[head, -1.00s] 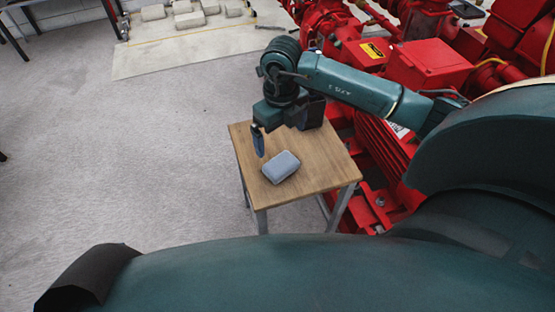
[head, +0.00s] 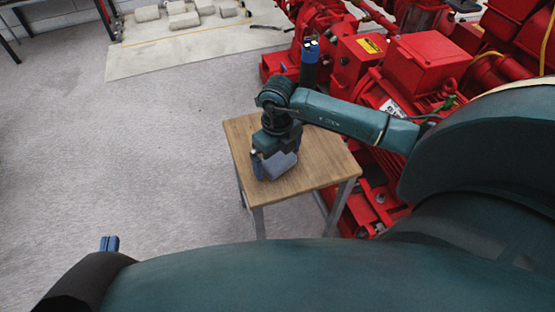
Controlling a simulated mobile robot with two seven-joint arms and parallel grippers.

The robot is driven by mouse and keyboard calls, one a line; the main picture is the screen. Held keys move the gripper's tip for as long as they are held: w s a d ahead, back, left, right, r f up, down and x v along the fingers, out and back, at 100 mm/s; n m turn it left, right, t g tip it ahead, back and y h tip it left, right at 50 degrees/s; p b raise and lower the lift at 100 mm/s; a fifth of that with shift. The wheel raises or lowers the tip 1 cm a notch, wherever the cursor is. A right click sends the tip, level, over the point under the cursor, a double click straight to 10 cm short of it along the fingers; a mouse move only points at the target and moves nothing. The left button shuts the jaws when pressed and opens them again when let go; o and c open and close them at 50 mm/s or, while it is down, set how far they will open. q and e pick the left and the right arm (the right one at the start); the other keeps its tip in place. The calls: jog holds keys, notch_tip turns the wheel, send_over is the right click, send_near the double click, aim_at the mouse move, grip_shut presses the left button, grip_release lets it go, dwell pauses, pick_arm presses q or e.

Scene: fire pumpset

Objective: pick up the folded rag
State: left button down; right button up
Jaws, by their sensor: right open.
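The folded rag (head: 277,167) is a small grey-blue pad lying on the small wooden table (head: 325,160). My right gripper (head: 276,162) points down over it and is open. One blue finger shows at the rag's left side and the other at its right, partly hidden behind the gripper body. The gripper covers the rag's far part, and I cannot tell whether the fingers touch it. My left gripper (head: 110,243) shows only as two blue fingertips close together at the lower left, away from the table. They look shut and empty.
The red pump set (head: 420,65) stands close behind and to the right of the table. Pale blocks (head: 185,15) lie at the back. The grey floor to the left is clear.

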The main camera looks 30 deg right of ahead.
jog(key=shift+c, duration=0.2)
jog(key=c, duration=1)
jog(key=shift+o, duration=0.2)
jog(key=shift+r, duration=0.1)
notch_tip(320, 180, up, 9)
jog(key=p, duration=0.3)
pick_arm(q)
jog(key=shift+w+a+f+n+g+y, duration=0.1)
jog(key=shift+a+n+g+y, duration=0.5)
jog(key=shift+n+g+y, duration=0.3)
pick_arm(e)
jog(key=shift+r, duration=0.45)
